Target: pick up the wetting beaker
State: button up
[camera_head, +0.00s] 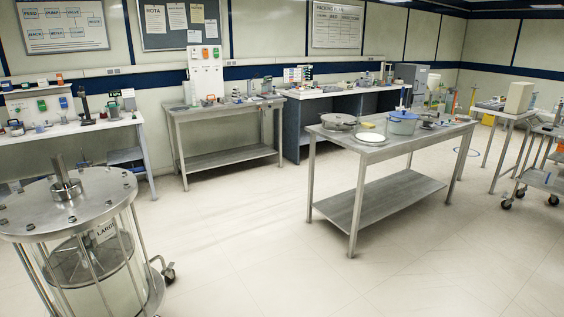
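I cannot pick out the wetting beaker for certain; the small items on the benches are too far off to tell. The steel table (345,148) right of centre carries a grey-blue tub (402,126), a round metal pan (339,121), a white disc (371,137) and a yellow item (367,125). Several small things behind the tub are partly hidden. My gripper is not in view.
A large steel-flanged column (105,205) on casters stands at the near left. Benches (225,107) with small equipment line the back wall. A wheeled cart (545,178) is at the right edge. The pale floor (240,230) between column and table is clear.

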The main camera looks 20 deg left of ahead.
aim_at(39, 126)
jog(key=u, duration=0.25)
jog(key=i, duration=2)
jog(key=u, duration=0.45)
jog(key=i, duration=1.75)
jog(key=u, duration=0.35)
jog(key=i, duration=1.6)
jog(key=u, duration=0.45)
jog(key=i, duration=1.55)
jog(key=u, duration=0.2)
